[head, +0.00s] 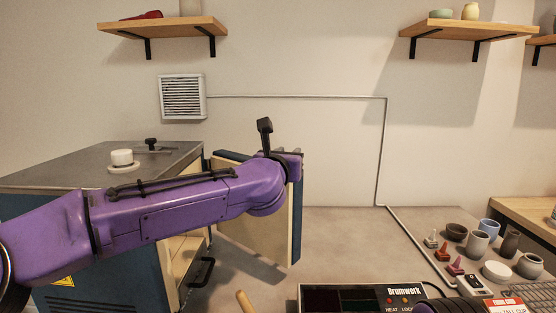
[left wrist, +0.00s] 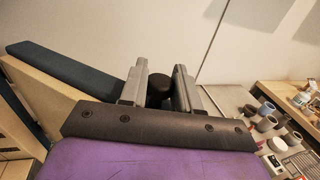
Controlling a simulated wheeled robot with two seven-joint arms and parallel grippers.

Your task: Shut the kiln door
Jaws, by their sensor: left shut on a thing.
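The kiln (head: 60,160) stands at the left, with a grey top and blue sides. Its door (head: 276,225) stands open, swung out over the bench, with a cream inner face and dark blue edge. The door also shows at the left of the left wrist view (left wrist: 55,65). My left arm crosses in front of the kiln and hides part of the opening and door. My left gripper (head: 291,155) is at the door's far upper edge. In the left wrist view its fingers (left wrist: 160,76) are around a black rounded handle (left wrist: 159,92).
A controller box (head: 340,295) is at the bottom front. Cups, bowls and small tools, including a grey cup (head: 477,243), crowd the bench at right. A white plug (head: 122,158) sits on the kiln top. The bench (head: 340,235) right of the door is clear.

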